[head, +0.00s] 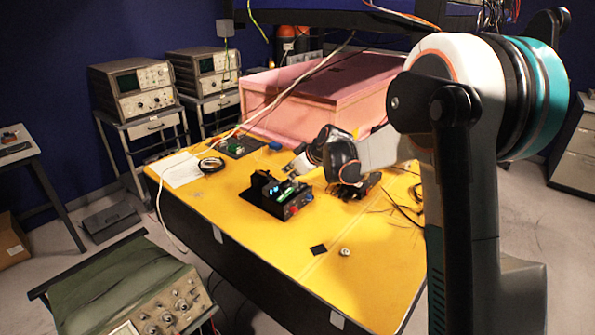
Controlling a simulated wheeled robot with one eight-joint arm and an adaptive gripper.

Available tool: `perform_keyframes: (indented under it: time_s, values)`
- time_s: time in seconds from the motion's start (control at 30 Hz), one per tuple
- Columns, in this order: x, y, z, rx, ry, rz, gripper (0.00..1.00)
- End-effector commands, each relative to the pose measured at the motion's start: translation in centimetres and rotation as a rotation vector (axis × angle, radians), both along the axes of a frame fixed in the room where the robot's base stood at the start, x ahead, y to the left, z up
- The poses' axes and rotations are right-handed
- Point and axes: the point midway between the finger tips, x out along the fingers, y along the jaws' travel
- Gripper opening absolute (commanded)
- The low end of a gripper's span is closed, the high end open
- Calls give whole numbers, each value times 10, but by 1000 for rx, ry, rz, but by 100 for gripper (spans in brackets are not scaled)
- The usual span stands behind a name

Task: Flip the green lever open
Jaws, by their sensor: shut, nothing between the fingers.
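A black device (265,189) with a small lit display and red knobs on its right end stands on the yellow table (235,232). A small green part (290,191) shows on its top; it may be the green lever, but it is too small to tell its position. My gripper (289,173) is shut and empty, just above and behind the device, close to the green part. I cannot tell whether it touches it.
A pink foam box (315,95) fills the back of the table. A dark object (355,188) sits right of the device. Papers, a black cable coil (211,165) and a green circuit board (236,149) lie at the left. The front table area is mostly clear.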

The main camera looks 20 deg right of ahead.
Motion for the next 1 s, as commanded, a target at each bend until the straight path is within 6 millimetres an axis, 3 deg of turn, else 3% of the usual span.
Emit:
perform_keyframes:
  time_s: [0.13,0.4,1.0]
  values:
    - [19,9,-22,0,1,1,0]
    - [21,2,-52,1,0,-1,0]
    - [25,-6,-64,64,48,-4,0]
